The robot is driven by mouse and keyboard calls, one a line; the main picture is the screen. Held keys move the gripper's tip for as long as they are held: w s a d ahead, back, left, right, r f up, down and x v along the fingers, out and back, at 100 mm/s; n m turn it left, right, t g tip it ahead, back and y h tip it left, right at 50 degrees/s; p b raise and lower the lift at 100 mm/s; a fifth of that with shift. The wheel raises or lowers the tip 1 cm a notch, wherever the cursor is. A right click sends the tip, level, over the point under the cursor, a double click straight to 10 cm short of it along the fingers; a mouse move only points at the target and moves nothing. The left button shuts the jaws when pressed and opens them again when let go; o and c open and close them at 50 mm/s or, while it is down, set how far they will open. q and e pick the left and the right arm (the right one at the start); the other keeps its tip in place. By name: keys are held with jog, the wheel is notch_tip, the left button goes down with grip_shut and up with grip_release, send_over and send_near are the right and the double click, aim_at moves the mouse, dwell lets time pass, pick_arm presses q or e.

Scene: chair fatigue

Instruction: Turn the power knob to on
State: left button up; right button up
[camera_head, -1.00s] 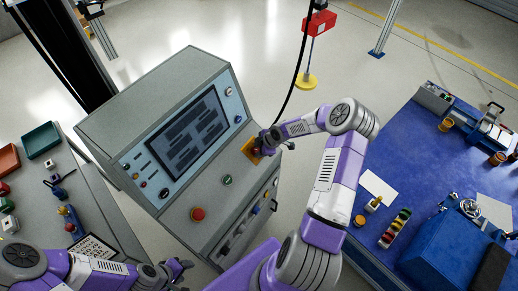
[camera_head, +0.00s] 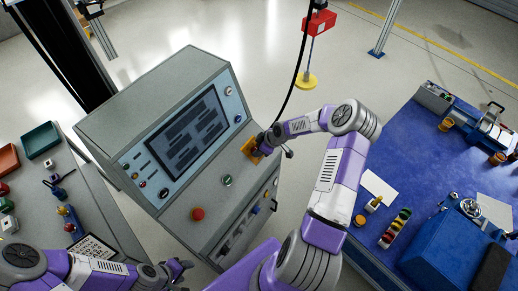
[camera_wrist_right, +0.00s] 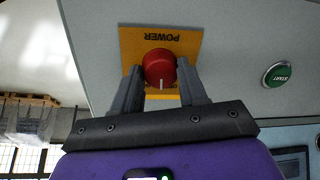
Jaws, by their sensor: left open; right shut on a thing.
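The red power knob (camera_wrist_right: 160,68) sits on a yellow plate (camera_wrist_right: 187,40) lettered POWER, upside down in the right wrist view. A pale mark on the knob points down in that view. My right gripper (camera_wrist_right: 160,82) has its fingers on either side of the knob and is shut on it. In the head view the yellow plate (camera_head: 250,149) shows on the grey control console (camera_head: 228,160), mostly covered by my right gripper (camera_head: 263,146). My left gripper (camera_head: 178,272) is open and empty at the lower left, in front of the console.
A green START button (camera_wrist_right: 277,74) is beside the plate. A red button (camera_head: 197,214) sits lower on the console, below the screen (camera_head: 188,132). A blue bench (camera_head: 410,150) with tools is at right, a grey bench (camera_head: 97,205) at left.

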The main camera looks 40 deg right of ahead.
jog(key=m, duration=0.3)
jog(key=m+b, duration=0.1)
jog(key=m, duration=0.2)
jog(key=shift+t+y, duration=0.3)
jog(key=shift+m, duration=0.4)
jog(key=o, duration=1)
jog(key=shift+o, duration=0.2)
jog(key=v, duration=0.7)
jog(key=shift+s+r, duration=0.15)
jog(key=shift+r, duration=0.1)
jog(key=shift+d, duration=0.15)
